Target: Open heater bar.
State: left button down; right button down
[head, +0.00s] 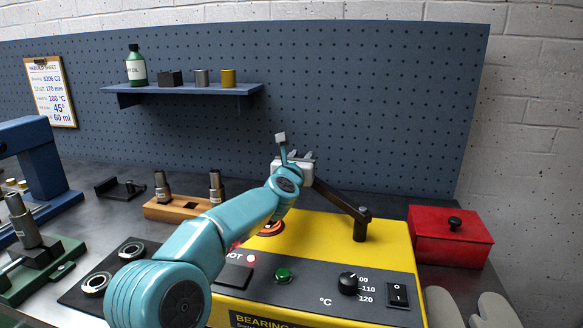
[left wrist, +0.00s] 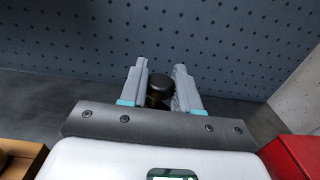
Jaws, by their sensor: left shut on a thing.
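The bearing heater (head: 398,258) is a yellow box with a dark control panel on its front. The heater bar (head: 335,197) is a dark arm that runs from a black post (head: 360,226) on the heater's top toward the back left, up to my gripper. My left gripper (head: 303,157) is at the bar's far end. In the left wrist view its two fingers (left wrist: 160,85) stand on either side of a dark round knob (left wrist: 160,80) and are shut on it. My left arm hides part of the heater's top. My right gripper is not in view.
A red box (head: 449,238) with a black knob stands right of the heater. Wooden block (head: 178,208) with metal pins is behind my arm at left. Bearing rings (head: 96,284) lie on a dark mat. The blue pegboard (head: 400,110) rises behind.

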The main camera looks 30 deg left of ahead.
pick_arm(q)
jog(key=shift+w+d+r, duration=0.1)
jog(key=shift+w+r, duration=0.15)
jog(key=c, duration=0.9)
grip_release()
jog(key=shift+s, duration=0.1)
jog(key=shift+f, duration=0.1)
